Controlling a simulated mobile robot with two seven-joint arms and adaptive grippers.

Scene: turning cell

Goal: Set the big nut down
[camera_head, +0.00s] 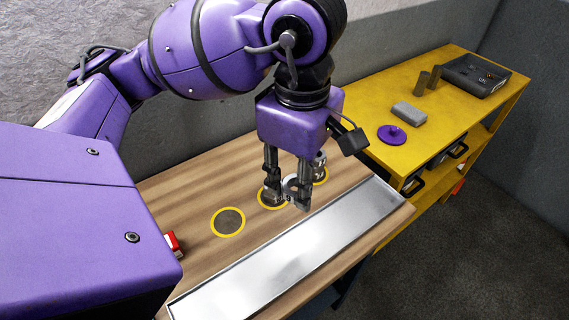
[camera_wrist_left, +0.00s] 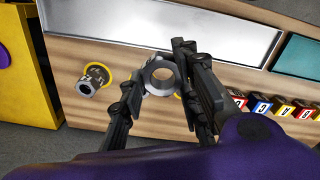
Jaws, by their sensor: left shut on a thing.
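The big nut (camera_wrist_left: 147,79), a grey metal ring with a round hole, sits between the fingers of my left gripper (camera_wrist_left: 160,70) in the wrist view. In the head view the nut (camera_head: 289,187) shows partly between the fingertips of the left gripper (camera_head: 287,193). The gripper is shut on it, over the wooden bench near the middle yellow ring (camera_head: 262,203). I cannot tell whether the nut touches the bench. My right gripper is in neither view.
An empty dark spot in a yellow ring (camera_head: 228,222) lies to the left. Another metal part (camera_head: 320,160) stands at the far ring. A metal tray (camera_head: 290,255) runs along the front. A yellow shelf (camera_head: 440,110) stands at the right. Several lettered blocks (camera_wrist_left: 262,106) show in the wrist view.

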